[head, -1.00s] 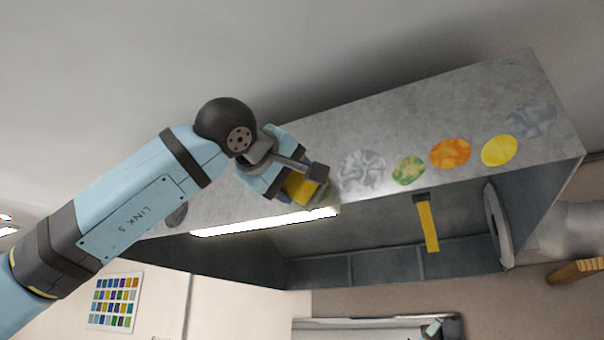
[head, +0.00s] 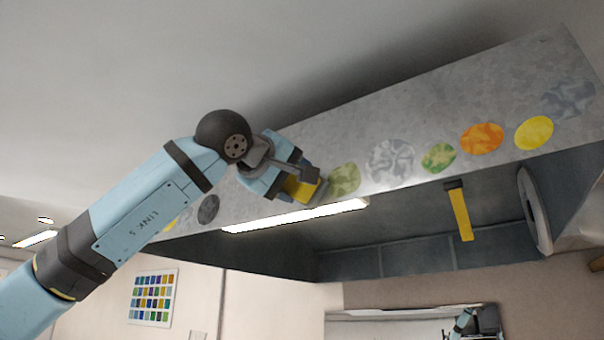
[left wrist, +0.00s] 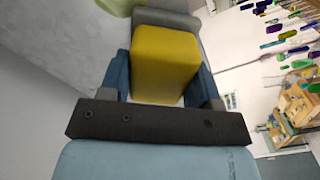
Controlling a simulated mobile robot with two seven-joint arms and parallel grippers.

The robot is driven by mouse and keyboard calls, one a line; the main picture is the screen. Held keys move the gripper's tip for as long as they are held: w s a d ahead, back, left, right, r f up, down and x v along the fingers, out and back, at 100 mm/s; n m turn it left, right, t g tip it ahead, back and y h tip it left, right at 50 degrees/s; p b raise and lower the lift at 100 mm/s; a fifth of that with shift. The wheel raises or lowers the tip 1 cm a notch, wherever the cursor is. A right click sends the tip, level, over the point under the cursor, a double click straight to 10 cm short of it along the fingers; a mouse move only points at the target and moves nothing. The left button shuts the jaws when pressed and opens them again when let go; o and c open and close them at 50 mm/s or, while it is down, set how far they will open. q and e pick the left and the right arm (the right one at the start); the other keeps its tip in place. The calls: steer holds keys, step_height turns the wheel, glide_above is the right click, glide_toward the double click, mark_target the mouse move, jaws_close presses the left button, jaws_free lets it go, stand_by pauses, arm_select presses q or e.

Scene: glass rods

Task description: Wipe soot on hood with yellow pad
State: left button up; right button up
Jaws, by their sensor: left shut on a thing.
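The metal hood (head: 335,135) runs diagonally across the head view, with a row of coloured patches on its front face. A dark, soot-like patch (head: 208,210) lies left of my left gripper (head: 303,180). A mottled green patch (head: 344,180) lies just right of it. My left gripper is shut on the yellow pad (head: 302,190), which is at the hood's front face near the lower edge. In the left wrist view the yellow pad (left wrist: 165,55) sits between the fingers. Whether it touches the hood is hard to tell. My right gripper is out of view.
Further right on the hood are grey (head: 390,160), small green (head: 438,158), orange (head: 482,139) and yellow (head: 534,133) patches. A lit lamp strip (head: 295,215) runs under the front edge. A yellow strip (head: 460,214) hangs below the hood.

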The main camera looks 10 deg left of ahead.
arm_select(q)
steer(key=shift+w+a+f, duration=0.1)
steer(key=shift+w+a, duration=0.2)
steer(key=shift+a, duration=0.45)
steer(key=shift+s+d, duration=0.1)
steer(key=shift+s, duration=0.05)
steer(key=shift+b+v, duration=0.9)
steer(key=shift+v, duration=1.9)
